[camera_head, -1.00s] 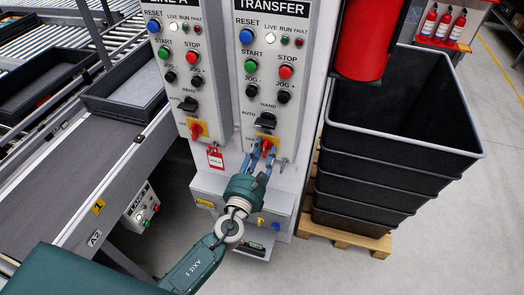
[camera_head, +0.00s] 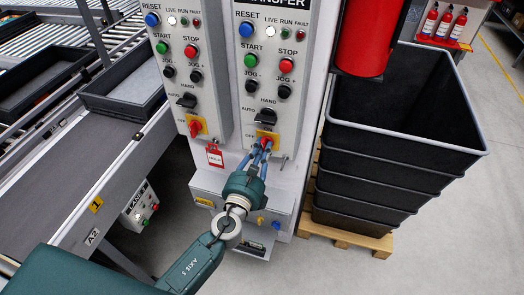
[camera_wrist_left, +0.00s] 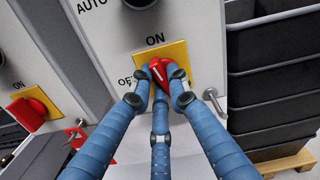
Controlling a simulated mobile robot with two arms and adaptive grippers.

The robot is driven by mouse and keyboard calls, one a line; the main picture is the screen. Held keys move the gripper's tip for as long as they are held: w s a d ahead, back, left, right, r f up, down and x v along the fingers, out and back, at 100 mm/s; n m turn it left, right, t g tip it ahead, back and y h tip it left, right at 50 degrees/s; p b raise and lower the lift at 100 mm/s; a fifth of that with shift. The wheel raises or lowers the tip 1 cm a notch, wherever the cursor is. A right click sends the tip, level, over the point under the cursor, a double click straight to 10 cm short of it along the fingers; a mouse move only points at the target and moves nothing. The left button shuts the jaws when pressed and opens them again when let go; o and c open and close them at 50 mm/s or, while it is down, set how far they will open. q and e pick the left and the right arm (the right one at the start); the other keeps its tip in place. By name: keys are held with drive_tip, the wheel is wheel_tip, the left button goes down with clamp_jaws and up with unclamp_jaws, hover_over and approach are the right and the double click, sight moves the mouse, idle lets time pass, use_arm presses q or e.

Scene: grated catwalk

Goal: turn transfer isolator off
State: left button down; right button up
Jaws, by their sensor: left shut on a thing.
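The transfer isolator is a red rotary handle (camera_wrist_left: 157,70) on a yellow plate (camera_wrist_left: 177,52) low on the grey transfer panel (camera_head: 267,52). In the wrist view the plate has ON above the handle and OFF to its left, partly covered. The handle looks tilted, its upper end leaning left. My left gripper (camera_head: 263,147) is shut on it, its blue fingers around its sides; it also shows in the wrist view (camera_wrist_left: 158,78). The fingers hide much of the handle in the head view. My right gripper is not in view.
The neighbouring panel at left has its own red isolator handle (camera_head: 195,127) and a red tag (camera_head: 214,156) below. A conveyor (camera_head: 60,180) runs along the left. Stacked black crates (camera_head: 400,145) stand on a pallet at right, below a red cylinder (camera_head: 364,45).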

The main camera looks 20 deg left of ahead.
use_arm(q)
drive_tip(key=shift+f+n+b, duration=0.15)
drive_tip(key=shift+n+b, duration=0.75)
drive_tip(key=shift+n, duration=1.55)
drive_tip(key=shift+f+n+b, duration=0.15)
drive_tip(key=shift+n+b, duration=0.7)
drive_tip(key=shift+n, duration=1.65)
drive_tip(key=shift+f+n+b, duration=0.15)
drive_tip(key=shift+n+b, duration=0.75)
drive_tip(key=shift+n, duration=1.55)
drive_tip(key=c, duration=1.7)
unclamp_jaws()
drive_tip(key=shift+o, duration=0.2)
drive_tip(key=shift+s, duration=0.1)
drive_tip(key=s, duration=1.2)
drive_tip(key=shift+a, duration=0.2)
